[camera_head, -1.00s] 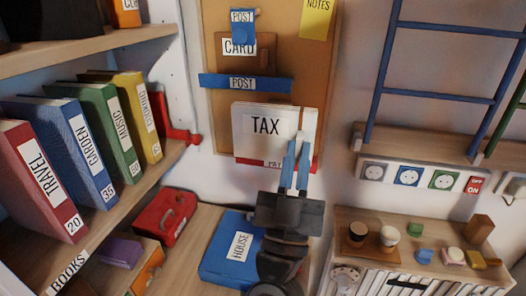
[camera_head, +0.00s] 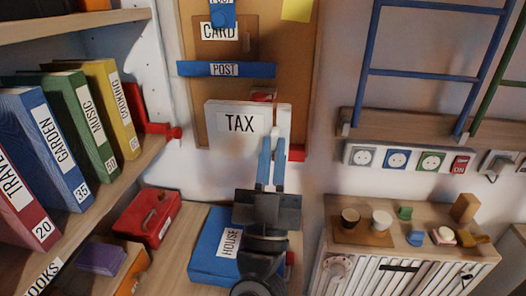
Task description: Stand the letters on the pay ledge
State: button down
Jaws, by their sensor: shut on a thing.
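The letters (camera_head: 225,140) are a white upright bundle marked TAX, in front of the cork board. My gripper (camera_head: 271,143) has its blue fingers shut on the letters at their lower right. The red pay ledge (camera_head: 297,154) shows only at its right end; the letters hide the rest of it and its label. I cannot tell whether the letters touch the ledge or are held in front of it.
A blue POST ledge (camera_head: 202,69) crosses the board (camera_head: 306,60) above, with a brown CARD piece (camera_head: 217,48) over it. A blue HOUSE box (camera_head: 208,258) and a red box (camera_head: 147,217) lie below. Books (camera_head: 83,120) stand left; a cabinet (camera_head: 330,248) stands right.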

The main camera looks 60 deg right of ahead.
notch_tip(320, 180, down, 7)
jog(key=b, duration=0.6)
jog(key=w+d, duration=0.3)
jog(key=d, duration=0.5)
jog(key=w+d+f, duration=0.1)
jog(key=w+d, duration=0.2)
jog(key=d, duration=0.6)
jog(key=shift+f, duration=0.25)
jog(key=shift+f, duration=0.25)
jog(key=c, duration=1.2)
grip_release()
jog(key=shift+o, duration=0.2)
